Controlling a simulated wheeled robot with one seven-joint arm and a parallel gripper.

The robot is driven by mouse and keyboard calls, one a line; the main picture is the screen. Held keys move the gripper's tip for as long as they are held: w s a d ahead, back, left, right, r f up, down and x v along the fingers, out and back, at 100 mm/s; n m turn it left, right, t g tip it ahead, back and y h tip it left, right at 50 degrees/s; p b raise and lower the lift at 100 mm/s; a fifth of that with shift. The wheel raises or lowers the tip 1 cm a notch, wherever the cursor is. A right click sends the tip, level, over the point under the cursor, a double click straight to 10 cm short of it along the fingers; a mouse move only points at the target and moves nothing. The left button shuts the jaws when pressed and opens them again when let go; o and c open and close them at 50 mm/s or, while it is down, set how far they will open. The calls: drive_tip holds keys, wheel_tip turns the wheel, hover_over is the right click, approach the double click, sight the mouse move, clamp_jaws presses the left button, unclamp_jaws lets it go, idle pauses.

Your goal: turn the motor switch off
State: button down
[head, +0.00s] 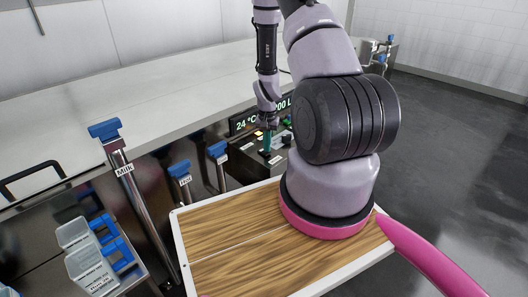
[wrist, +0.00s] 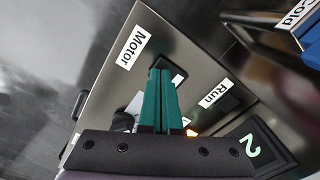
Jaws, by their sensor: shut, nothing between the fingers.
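The control panel (head: 275,160) is a metal box with small labels and buttons. In the wrist view, the Motor label (wrist: 132,47) is on the bare panel face (wrist: 165,35). A dark switch (wrist: 179,76) sits beside that label, partly hidden by my fingers. My gripper (wrist: 160,72) has green fingers, shut together and empty, with the tips over or at the switch; I cannot tell whether they touch it. In the head view my gripper (head: 267,148) points down at the panel. The switch's position cannot be read.
A lit display (head: 243,122) stands behind the panel. A Run label (wrist: 213,93) and an orange light (wrist: 192,132) are close to my fingers. Blue-handled taps (head: 218,150) and a taller Milk pipe (head: 125,170) stand to the left. White containers (head: 90,270) are at lower left.

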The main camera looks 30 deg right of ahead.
drive_tip(key=shift+f, duration=0.4)
drive_tip(key=shift+r, duration=3.5)
drive_tip(key=s+a+r+n+t+y, duration=0.15)
drive_tip(key=a+r, duration=0.25)
drive_tip(key=r, duration=1)
drive_tip(key=s+a+r+t+h, duration=0.1)
drive_tip(key=a+r+t, duration=0.15)
drive_tip(key=r, duration=1.15)
drive_tip(key=s+a+r+n+t, duration=0.1)
drive_tip(key=s+a+r, duration=0.2)
drive_tip(key=s+r, duration=0.4)
drive_tip(key=s+a+r+n+t+y, duration=0.1)
drive_tip(key=s+a+r, duration=0.3)
drive_tip(key=s+r, duration=0.4)
drive_tip(key=shift+s+r+t, duration=0.3)
drive_tip(key=shift+s+t, duration=0.3)
drive_tip(key=shift+s, duration=0.5)
